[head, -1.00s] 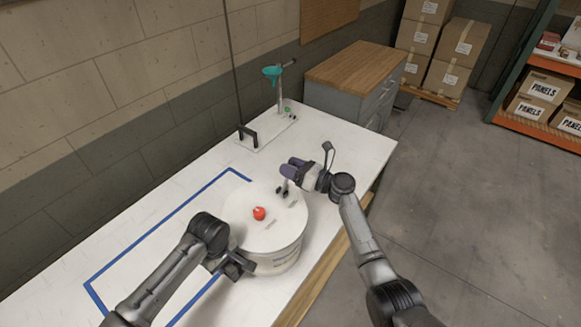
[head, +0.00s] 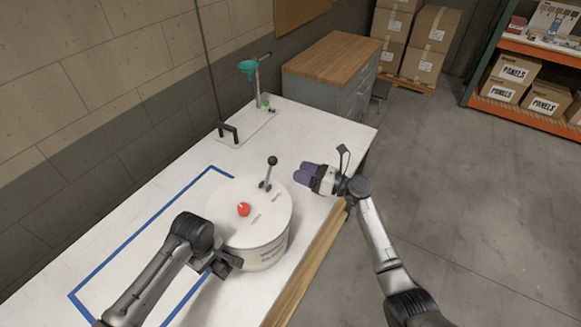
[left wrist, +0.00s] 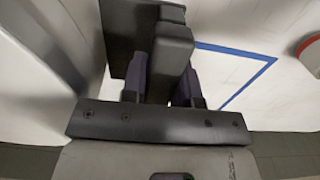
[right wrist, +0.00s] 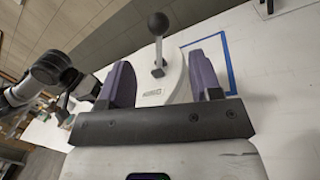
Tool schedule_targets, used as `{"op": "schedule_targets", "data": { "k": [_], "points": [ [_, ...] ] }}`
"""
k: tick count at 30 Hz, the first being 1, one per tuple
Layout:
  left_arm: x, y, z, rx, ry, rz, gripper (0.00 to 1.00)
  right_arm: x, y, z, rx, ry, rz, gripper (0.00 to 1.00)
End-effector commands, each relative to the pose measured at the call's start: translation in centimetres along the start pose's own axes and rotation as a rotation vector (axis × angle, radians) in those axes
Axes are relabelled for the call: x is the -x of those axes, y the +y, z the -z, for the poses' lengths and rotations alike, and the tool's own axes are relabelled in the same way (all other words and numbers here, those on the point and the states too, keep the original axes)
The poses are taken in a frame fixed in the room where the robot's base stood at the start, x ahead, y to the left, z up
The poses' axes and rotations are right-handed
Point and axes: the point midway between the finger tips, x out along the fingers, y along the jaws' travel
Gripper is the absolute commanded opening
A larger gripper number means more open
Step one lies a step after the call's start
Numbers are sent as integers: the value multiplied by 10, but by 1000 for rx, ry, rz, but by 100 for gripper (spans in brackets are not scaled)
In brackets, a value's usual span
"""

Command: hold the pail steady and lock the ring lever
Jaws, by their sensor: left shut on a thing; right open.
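The white pail (head: 262,255) stands on the table, with a red cap (head: 243,209) on its lid. The ring lever (head: 267,175) sticks up from the lid's far right part with a black ball knob on top; it also shows in the right wrist view (right wrist: 158,50). My left gripper (head: 222,263) is at the pail's near left side; in the left wrist view it is shut on a dark block-like handle (left wrist: 172,48). My right gripper (head: 305,175) is open and empty, right of the lever and apart from it; the lever shows beyond its purple fingers in the right wrist view.
Blue tape (head: 130,235) outlines a rectangle on the white table (head: 325,135). A stand with a teal funnel (head: 248,68) and a black handle (head: 228,132) are at the back. A grey cabinet (head: 315,85) stands beyond. A reddish-rimmed thing (left wrist: 308,55) is unclear.

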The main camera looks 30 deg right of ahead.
Motion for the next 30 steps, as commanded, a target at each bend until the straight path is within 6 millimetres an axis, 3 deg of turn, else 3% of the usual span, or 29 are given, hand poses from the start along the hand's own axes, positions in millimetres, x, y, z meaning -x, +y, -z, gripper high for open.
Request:
{"op": "schedule_targets", "data": {
  "k": [6,16,17,25,30],
  "points": [
    [0,0,0,0,0,0,0,15,0,0,1,0,-1,58],
    [1,0,0,0,-1,-1,0,17,0,0,0,0,0,58],
    [1,0,0,0,-1,-1,30,17,0,0,0,0,0,58],
    [0,0,0,-1,0,-1,56,17,0,0,0,0,0,58],
    [0,0,0,0,0,0,57,17,0,0,0,0,0,58]
  ]
}}
